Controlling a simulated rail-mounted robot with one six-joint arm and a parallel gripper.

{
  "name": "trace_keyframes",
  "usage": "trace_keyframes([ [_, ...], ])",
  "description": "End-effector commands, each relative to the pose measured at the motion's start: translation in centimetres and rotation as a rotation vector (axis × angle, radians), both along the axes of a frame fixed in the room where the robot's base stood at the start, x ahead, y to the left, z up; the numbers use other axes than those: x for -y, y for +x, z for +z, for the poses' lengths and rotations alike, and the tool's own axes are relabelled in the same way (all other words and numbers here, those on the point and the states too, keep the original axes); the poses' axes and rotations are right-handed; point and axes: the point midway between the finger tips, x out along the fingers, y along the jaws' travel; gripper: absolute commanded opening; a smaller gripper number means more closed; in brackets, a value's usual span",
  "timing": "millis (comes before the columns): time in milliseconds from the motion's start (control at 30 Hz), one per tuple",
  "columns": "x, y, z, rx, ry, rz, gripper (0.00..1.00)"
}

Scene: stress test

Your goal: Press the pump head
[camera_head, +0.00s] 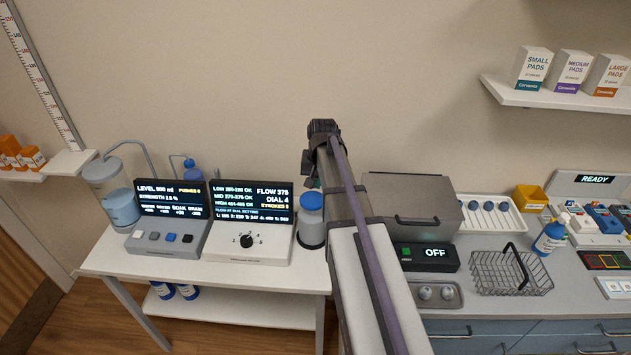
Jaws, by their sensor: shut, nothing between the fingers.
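A grey cylinder with a rounded blue top (311,201) stands on a dark ring at the right end of the white table, beside the flow panel (248,222); I cannot tell for certain that its top is the pump head. A smaller blue bottle with a thin curved spout (191,167) stands behind the level panel (170,212), its lower part hidden. My gripper (309,182) is shut and empty, near the top of the blue-topped cylinder in the picture. My arm hides much of it, and the gap to the cylinder cannot be judged.
The flow panel has a black dial and reads DIAL 4, STROKES 0. A clear tank (120,205) stands at the left. A grey box (415,212), a wire basket (500,275) and a blue spray bottle (552,237) are on the right counter.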

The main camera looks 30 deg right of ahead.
Motion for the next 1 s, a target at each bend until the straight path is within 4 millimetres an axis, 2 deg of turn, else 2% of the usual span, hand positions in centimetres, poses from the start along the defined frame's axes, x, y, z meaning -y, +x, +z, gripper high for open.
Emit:
trace_keyframes([
  [33, 0.1, -0.1, 2.7, 0.0, 0.0, 0.0, 0.0],
  [200, 0.2, -0.4, 5.3, 0.001, -0.001, 0.0, 0.0],
  [1000, 0.3, -0.4, 5.4, 0.001, -0.001, 0.0, 0.0],
])
